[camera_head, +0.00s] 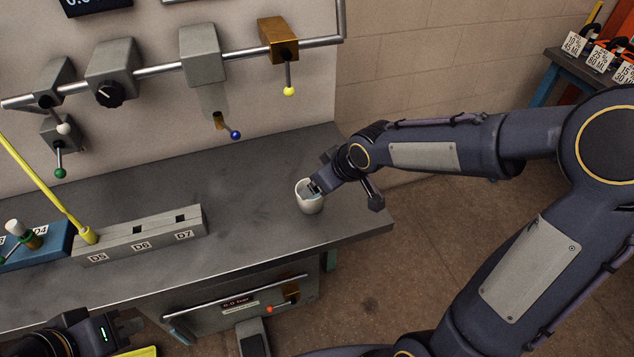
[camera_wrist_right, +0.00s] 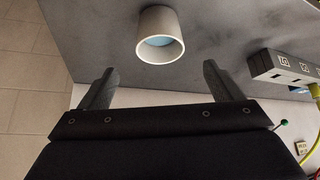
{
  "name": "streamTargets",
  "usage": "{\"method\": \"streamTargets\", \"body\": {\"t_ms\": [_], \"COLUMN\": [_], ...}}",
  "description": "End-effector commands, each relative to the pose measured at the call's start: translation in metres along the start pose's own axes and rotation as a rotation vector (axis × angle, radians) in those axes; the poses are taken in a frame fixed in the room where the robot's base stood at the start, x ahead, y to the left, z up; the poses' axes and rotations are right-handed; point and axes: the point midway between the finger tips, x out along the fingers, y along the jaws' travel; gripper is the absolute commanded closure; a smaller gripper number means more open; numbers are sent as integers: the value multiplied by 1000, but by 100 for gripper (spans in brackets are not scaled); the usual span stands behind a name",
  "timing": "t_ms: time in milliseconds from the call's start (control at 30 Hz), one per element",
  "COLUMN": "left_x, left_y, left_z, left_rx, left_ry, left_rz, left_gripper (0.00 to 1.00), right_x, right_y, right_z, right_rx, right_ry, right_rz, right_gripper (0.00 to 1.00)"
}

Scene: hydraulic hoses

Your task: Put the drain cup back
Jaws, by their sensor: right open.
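The drain cup (camera_head: 309,204), a small white cup, stands upright on the grey bench near its right end. It also shows in the right wrist view (camera_wrist_right: 158,18), with something pale blue inside. My right gripper (camera_head: 317,185) is right at the cup in the head view and partly covers it. In the wrist view my right gripper (camera_wrist_right: 158,82) is open, with the cup ahead of its fingers, centred across the gap and apart from them. My left gripper (camera_head: 128,326) is at the lower left, below the bench front; its finger opening is unclear.
A grey block (camera_head: 140,240) marked D5, D6 and D7 sits on the bench (camera_head: 255,245), with a yellow hose in it. A blue block (camera_head: 45,250) lies left of it. Several valves hang on a wall rail (camera_head: 155,67). The bench between block and cup is clear.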

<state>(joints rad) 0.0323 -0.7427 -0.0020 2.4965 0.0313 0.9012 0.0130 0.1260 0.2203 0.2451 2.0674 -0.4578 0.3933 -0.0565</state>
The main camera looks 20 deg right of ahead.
Motion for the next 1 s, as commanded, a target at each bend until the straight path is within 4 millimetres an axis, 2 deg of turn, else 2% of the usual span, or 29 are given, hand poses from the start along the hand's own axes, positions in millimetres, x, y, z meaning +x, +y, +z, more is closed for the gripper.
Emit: {"method": "streamTargets", "body": {"t_ms": [233,333,467,500,633,700,800,1000], "left_x": [-1,-1,-1,-1,-1,-1,-1,-1], "left_y": [0,0,0,0,0,0,0,0], "left_z": [-1,-1,-1,-1,0,0,-1,-1], "left_rx": [0,0,0,0,0,0,0,0], "left_ry": [0,0,0,0,0,0,0,0], "left_rz": [0,0,0,0,0,0,0,0], "left_gripper": [100,100,100,100,100,100,100,100], "right_x": [-13,-32,-80,-96,-136,-150,-161,-168], "right_y": [0,3,2,-1,-20,-34,-52,-69], "right_z": [2,11,44,58,103,124,144,160], "right_rx": [5,43,171,224,396,473,555,620], "right_ry": [-2,-9,-26,-31,-31,-25,-12,-2], "right_rz": [3,23,59,63,41,12,-33,-83], "right_gripper": [14,14,14,14,14,14,14,14]}}
